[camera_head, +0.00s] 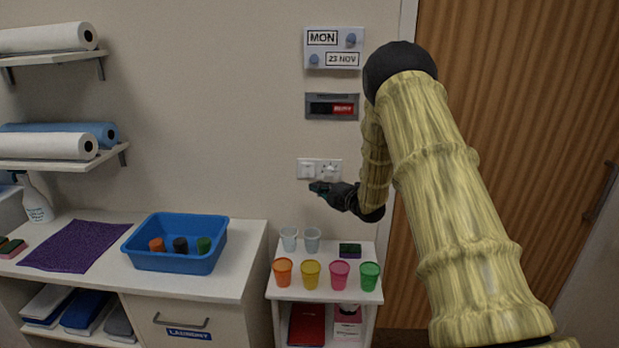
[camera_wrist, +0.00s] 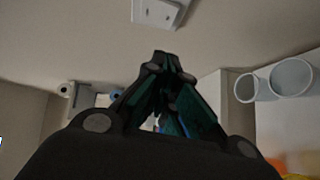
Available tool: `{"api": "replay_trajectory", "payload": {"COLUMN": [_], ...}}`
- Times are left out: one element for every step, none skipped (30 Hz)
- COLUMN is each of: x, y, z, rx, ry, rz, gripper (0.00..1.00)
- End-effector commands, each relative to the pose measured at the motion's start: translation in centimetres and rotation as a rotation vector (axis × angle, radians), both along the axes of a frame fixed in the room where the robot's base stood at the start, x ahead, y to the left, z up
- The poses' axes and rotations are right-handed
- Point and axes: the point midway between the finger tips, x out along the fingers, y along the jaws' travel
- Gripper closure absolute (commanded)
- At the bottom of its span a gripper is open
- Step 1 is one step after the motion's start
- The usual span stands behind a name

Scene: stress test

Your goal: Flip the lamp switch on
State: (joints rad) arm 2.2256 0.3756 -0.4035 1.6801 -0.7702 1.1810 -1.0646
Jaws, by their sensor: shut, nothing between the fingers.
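A white wall plate with two switch units (camera_head: 319,169) is on the wall above the small white stand. My gripper (camera_head: 318,187) is shut and empty, just below the plate in the head view, pointing left. Whether it touches the wall or plate cannot be told. In the wrist view my closed fingertips (camera_wrist: 162,62) point up the picture, and a white fitting (camera_wrist: 160,12), likely the switch plate, is cut off by the top edge, apart from the fingertips. The switch position is too small to read. No lamp is in view.
Two clear cups (camera_head: 300,239) and several coloured cups (camera_head: 311,274) stand on the stand below my gripper. A grey sliding sign (camera_head: 332,106) and a calendar board (camera_head: 334,48) hang above the plate. A blue tub (camera_head: 176,262) is on the left counter. A wooden door (camera_head: 510,120) is right.

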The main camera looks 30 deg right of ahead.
Motion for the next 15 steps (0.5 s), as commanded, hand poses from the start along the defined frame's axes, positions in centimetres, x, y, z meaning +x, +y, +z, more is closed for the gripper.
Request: {"api": "replay_trajectory", "payload": {"x": [0.8,1.3,1.9,2.3,2.8,3.4,3.8,4.3,4.9,5.3,5.8,6.1,6.4,6.6,6.9], "y": [0.1,0.2,0.2,0.3,0.3,0.4,0.5,0.6,0.6,0.7,0.8,0.4,0.1,-0.1,-0.4], "z": [0.2,0.1,0.1,0.0,0.0,0.0,-0.1,-0.2,-0.2,-0.2,-0.3,-0.4,-0.4,-0.4,-0.5], "rx": [0.000,0.000,0.000,0.000,0.000,0.000,0.000,-0.001,-0.001,-0.001,0.000,0.000,-0.001,-0.001,-0.001], "ry": [0.000,0.000,0.000,0.001,0.001,0.000,0.001,0.001,0.001,0.000,0.000,0.001,0.000,0.001,0.001], "rz": [0.000,0.000,0.000,0.000,0.000,0.000,0.000,-0.001,-0.001,-0.001,-0.001,-0.002,-0.002,-0.002,-0.003], "gripper": [1.00,1.00,1.00,1.00,1.00,1.00,1.00,1.00,1.00,1.00,1.00,1.00,1.00,1.00,1.00]}}
